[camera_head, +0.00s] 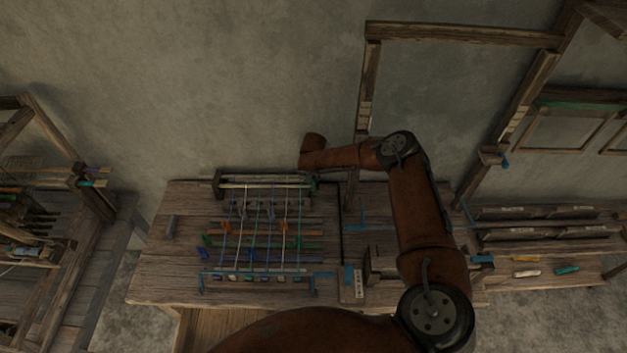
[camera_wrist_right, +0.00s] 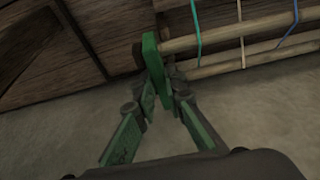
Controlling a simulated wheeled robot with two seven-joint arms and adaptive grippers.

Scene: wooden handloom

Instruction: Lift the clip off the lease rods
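The green clip (camera_wrist_right: 153,58) sits at the end of the two pale lease rods (camera_wrist_right: 232,31) in the right wrist view. In the head view, the clip (camera_head: 314,182) is a small green shape at the right end of the rods (camera_head: 265,186), at the back of the loom. My right gripper (camera_wrist_right: 162,88) has its green-padded fingers on both sides of the clip's lower end and appears shut on it. The clip is still around the rod ends. In the head view my right wrist is above this corner and the fingers are hard to make out. My left gripper is not in view.
Coloured warp threads (camera_head: 284,228) run from the rods to a blue bar (camera_head: 255,275) on the wooden table (camera_head: 150,285). A wooden post frame (camera_head: 367,85) stands just right of the clip. Shelves (camera_head: 545,230) stand at the right, another loom (camera_head: 60,215) at the left.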

